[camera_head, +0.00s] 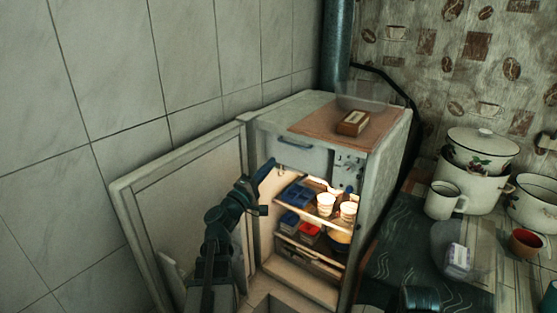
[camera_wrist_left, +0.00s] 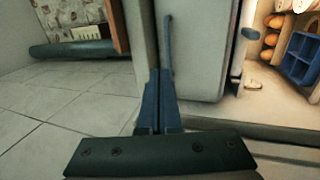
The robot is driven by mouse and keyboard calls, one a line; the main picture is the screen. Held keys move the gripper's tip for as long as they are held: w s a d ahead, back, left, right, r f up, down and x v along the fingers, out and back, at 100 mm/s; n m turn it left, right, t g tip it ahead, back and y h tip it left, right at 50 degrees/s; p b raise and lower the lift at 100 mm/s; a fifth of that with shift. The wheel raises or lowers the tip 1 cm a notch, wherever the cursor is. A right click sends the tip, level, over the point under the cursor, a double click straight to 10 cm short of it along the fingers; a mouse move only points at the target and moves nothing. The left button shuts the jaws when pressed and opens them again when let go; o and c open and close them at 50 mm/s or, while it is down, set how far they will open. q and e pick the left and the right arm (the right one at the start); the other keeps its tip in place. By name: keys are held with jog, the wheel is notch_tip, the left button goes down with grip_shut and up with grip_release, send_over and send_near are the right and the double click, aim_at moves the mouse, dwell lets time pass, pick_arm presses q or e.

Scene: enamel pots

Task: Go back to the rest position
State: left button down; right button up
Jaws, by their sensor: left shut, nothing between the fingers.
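My left gripper (camera_head: 268,168) is shut and empty. In the head view it is in front of the open fridge (camera_head: 385,165), near the left end of the closed freezer flap (camera_head: 302,157) and its dark handle (camera_head: 296,144). In the left wrist view the closed fingers (camera_wrist_left: 157,75) point towards the pale flap, with the handle (camera_wrist_left: 168,45) just beyond them; I cannot tell whether they touch. My right gripper does not show.
The fridge door (camera_head: 185,215) stands open at the left, beside my left arm. Lit shelves hold a blue tray (camera_head: 295,195), white cups (camera_head: 326,203) and boxes. A brown box (camera_head: 353,122) lies on top. Enamel pots (camera_head: 482,150) and a mug (camera_head: 443,200) crowd the table at the right.

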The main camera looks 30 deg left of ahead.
pick_arm(q)
jog(key=v, duration=0.4)
jog(key=shift+s+r+b, duration=0.1)
jog(key=shift+s+b, duration=0.2)
jog(key=shift+s, duration=0.15)
jog(key=s+d+f+m+g+h, duration=0.1)
jog(key=d+f+m+g+h, duration=0.5)
jog(key=d, duration=1)
jog(key=d+f+m+g+h, duration=0.2)
jog(key=d+f+m+g, duration=0.75)
jog(key=d, duration=0.75)
jog(key=s+d+f+m+g+y, duration=0.2)
jog(key=s+f+m+g+y, duration=0.1)
jog(key=s+f+y, duration=0.35)
jog(key=s+d+f+m+g+y, duration=0.2)
jog(key=s+d+f+g+y, duration=0.1)
jog(key=s+f+y, duration=0.4)
notch_tip(320, 180, up, 19)
jog(key=s+h+p, duration=0.1)
jog(key=h+p, duration=0.1)
jog(key=p, duration=1.6)
jog(key=shift+a, duration=0.3)
